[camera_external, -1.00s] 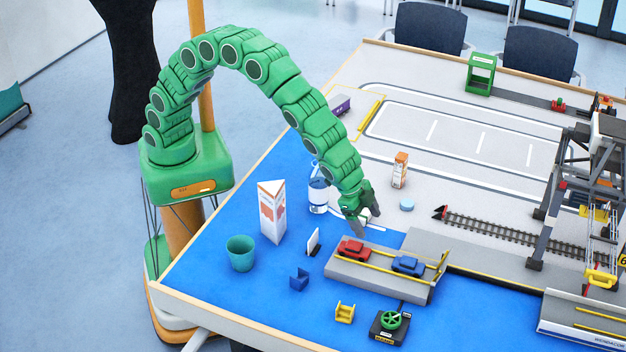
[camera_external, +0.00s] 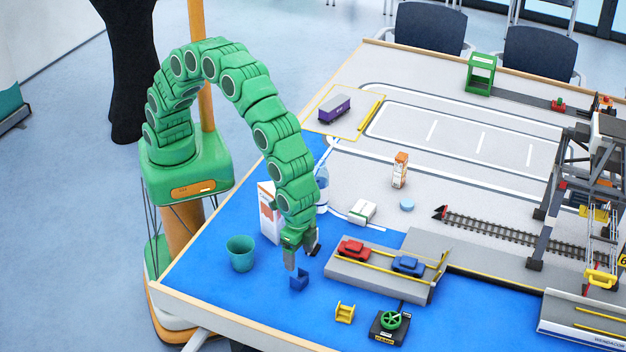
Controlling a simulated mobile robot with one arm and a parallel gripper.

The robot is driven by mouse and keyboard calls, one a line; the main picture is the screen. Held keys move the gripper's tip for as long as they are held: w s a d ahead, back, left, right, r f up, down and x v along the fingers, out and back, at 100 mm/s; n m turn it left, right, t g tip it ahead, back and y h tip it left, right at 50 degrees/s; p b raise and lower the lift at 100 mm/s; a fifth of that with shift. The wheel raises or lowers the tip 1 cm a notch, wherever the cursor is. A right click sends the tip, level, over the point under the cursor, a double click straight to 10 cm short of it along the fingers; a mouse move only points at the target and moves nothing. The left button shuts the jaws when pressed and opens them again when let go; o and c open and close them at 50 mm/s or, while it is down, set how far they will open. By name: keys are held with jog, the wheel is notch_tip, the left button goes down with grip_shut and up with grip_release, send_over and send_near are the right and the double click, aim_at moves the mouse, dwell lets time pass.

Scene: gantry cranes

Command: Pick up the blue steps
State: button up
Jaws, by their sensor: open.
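The blue steps (camera_external: 299,281) are a small dark blue block standing on the blue part of the table, near its front edge. My green arm curves down over them. My gripper (camera_external: 301,260) is open, with its grey fingers pointing down just above and behind the steps. One finger seems close to the top of the steps; I cannot tell whether it touches. Nothing shows between the fingers.
A teal cup (camera_external: 240,253) stands left of the steps. A white carton (camera_external: 268,213) and a bottle (camera_external: 322,188) are behind my gripper. Yellow steps (camera_external: 345,313) and a grey ramp (camera_external: 385,272) with two cars are to the right.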

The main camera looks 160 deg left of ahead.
aim_at(301, 274)
jog(key=shift+a+f, duration=0.2)
jog(key=shift+f, duration=4.8)
jog(key=shift+c, duration=0.2)
jog(key=c, duration=1)
jog(key=shift+r, duration=0.15)
